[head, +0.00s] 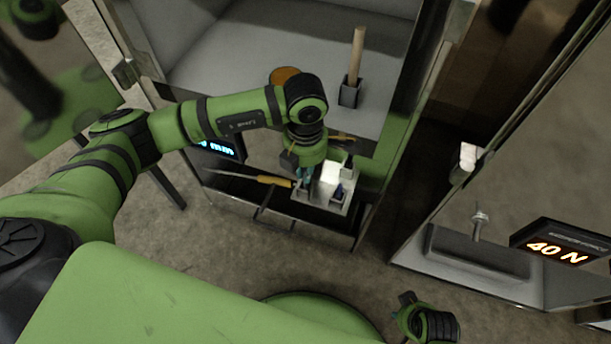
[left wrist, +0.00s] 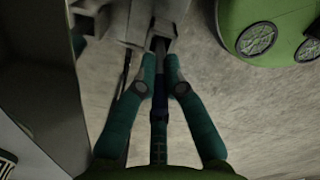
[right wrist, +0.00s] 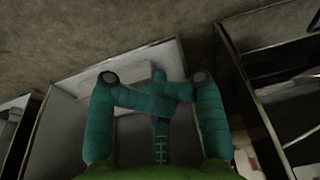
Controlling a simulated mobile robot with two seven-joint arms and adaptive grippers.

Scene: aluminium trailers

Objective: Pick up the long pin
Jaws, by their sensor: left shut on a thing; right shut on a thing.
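My left gripper (left wrist: 161,85) points down at a pale holder block (head: 322,205) by the front of the left trailer. In the left wrist view its teal fingers are shut on a slim dark pin (left wrist: 160,52), which I take for the long pin. The pin's far end is at a grey square socket (left wrist: 148,38); I cannot tell whether it is still inside. My right gripper (right wrist: 157,92) has its fingers drawn together over a pale tray; what lies between them cannot be made out.
A wooden stick (head: 357,55) stands in a dark square cup (head: 350,92) in the left trailer, near an orange disc (head: 285,76). A yellow-handled tool (head: 272,181) lies beside the holder. A display reading 40 N (head: 558,250) and a metal bolt (head: 479,222) are at right.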

